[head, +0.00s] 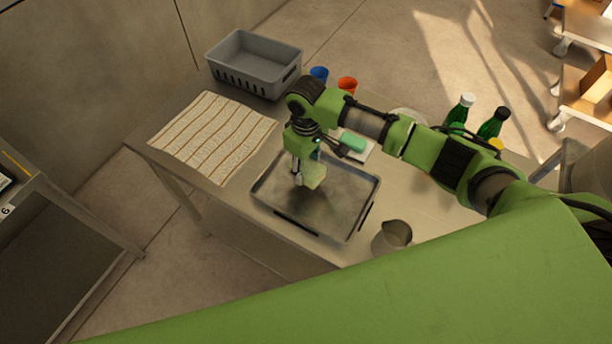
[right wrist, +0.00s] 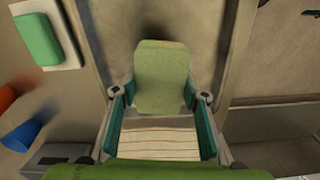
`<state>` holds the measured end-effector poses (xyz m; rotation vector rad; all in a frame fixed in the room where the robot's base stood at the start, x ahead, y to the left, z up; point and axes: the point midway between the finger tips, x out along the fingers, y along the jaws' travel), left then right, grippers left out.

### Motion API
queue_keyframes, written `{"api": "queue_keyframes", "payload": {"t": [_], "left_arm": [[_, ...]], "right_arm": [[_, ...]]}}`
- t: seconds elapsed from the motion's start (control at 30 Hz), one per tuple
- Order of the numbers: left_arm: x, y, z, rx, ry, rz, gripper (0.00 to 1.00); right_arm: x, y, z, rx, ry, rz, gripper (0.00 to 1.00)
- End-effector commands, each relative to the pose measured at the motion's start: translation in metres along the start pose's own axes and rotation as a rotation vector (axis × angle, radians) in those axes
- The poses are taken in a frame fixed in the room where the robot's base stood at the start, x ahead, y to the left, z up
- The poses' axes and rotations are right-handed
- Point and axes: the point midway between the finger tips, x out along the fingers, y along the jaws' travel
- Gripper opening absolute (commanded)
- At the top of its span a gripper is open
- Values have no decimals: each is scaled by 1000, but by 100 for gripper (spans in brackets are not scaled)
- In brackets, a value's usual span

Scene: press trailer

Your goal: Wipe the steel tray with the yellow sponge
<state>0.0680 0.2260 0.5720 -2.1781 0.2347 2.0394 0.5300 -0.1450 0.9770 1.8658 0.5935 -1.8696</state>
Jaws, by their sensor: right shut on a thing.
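The steel tray (head: 350,228) lies on the table near its front edge, with dull, darker patches on its floor. My right gripper (head: 308,170) is over the left-back part of the tray, pointing down. It is shut on the yellow sponge (head: 314,180), which looks yellow-green here. The right wrist view shows the sponge (right wrist: 162,80) between the two fingers, with the tray's floor (right wrist: 205,40) behind it. I cannot tell whether the sponge touches the tray. My left gripper is not in view.
A green sponge (head: 352,142) on a white dish sits just behind the tray. A striped cloth (head: 212,138) lies left, a grey crate (head: 240,62) behind it. Blue (head: 319,74) and orange (head: 347,84) cups stand at the back. A metal jug (head: 391,237) is close right; green bottles (head: 492,124) stand farther right.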

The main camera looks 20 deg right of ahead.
Motion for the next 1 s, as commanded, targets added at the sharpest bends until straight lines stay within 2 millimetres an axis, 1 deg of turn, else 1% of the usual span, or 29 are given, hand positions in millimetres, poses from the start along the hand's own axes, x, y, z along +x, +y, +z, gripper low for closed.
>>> {"api": "queue_keyframes", "payload": {"t": [0.1,0.2,0.3,0.37,0.83,0.93,1.0], "left_arm": [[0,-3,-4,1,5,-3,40],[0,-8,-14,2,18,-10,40],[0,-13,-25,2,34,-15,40],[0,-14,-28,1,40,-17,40],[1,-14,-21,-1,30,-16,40],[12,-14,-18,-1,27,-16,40],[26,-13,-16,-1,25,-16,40]], "right_arm": [[-11,6,-4,3,2,1,20],[-18,9,-5,4,2,1,20],[-22,10,-6,4,1,1,20],[-22,10,-6,3,0,1,20],[-22,10,-6,6,1,1,20],[-24,10,-6,35,2,2,20],[-30,8,-4,81,5,4,20]]}}
